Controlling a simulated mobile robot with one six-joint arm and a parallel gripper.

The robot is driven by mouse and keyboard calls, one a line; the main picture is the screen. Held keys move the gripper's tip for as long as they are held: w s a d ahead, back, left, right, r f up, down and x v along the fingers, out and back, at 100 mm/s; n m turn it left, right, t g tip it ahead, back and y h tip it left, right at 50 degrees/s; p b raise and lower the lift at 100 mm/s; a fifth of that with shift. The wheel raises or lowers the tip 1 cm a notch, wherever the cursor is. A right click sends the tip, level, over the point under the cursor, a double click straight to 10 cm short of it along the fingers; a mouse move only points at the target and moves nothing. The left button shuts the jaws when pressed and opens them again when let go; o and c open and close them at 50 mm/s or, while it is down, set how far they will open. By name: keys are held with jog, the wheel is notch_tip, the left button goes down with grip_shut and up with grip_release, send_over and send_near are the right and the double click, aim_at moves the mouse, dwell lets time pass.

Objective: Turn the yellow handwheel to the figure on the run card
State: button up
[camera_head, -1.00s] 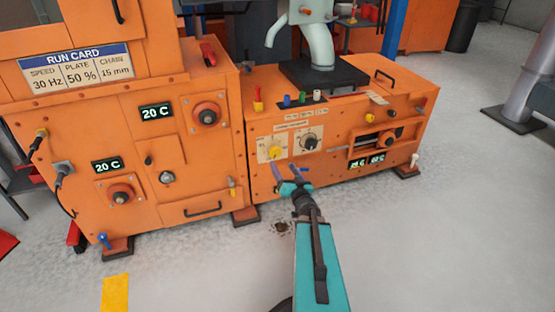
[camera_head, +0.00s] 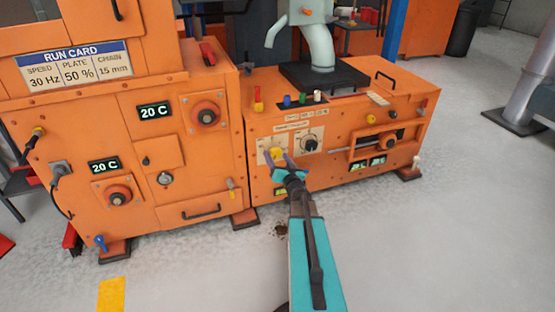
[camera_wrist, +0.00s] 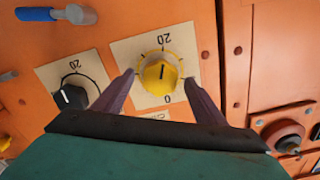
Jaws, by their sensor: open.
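The yellow handwheel (camera_head: 277,152) is a small round knob on a pale dial plate on the front of the low orange machine. In the wrist view the handwheel (camera_wrist: 158,74) shows a short dark pointer line, with an upside-down 20 above and a 0 below. My gripper (camera_wrist: 160,77) is open, its two purple fingers on either side of the handwheel; I cannot tell whether they touch it. In the head view my gripper (camera_head: 278,160) partly covers the dial. The run card (camera_head: 72,66) reads speed 30 Hz, plate 50 %, chain 15 mm.
A black knob (camera_head: 310,144) on its own dial is beside the handwheel; it also shows in the wrist view (camera_wrist: 70,97). A blue-handled lever (camera_wrist: 55,14) is nearby. The taller orange cabinet (camera_head: 170,185) stands left. The floor in front is mostly clear.

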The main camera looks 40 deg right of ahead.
jog(key=shift+c, duration=0.5)
jog(key=c, duration=0.9)
jog(key=shift+c, duration=0.2)
jog(key=shift+n, duration=0.5)
jog(key=n+p, duration=0.1)
jog(key=n, duration=0.8)
jog(key=shift+n, duration=0.3)
jog(key=o, duration=1)
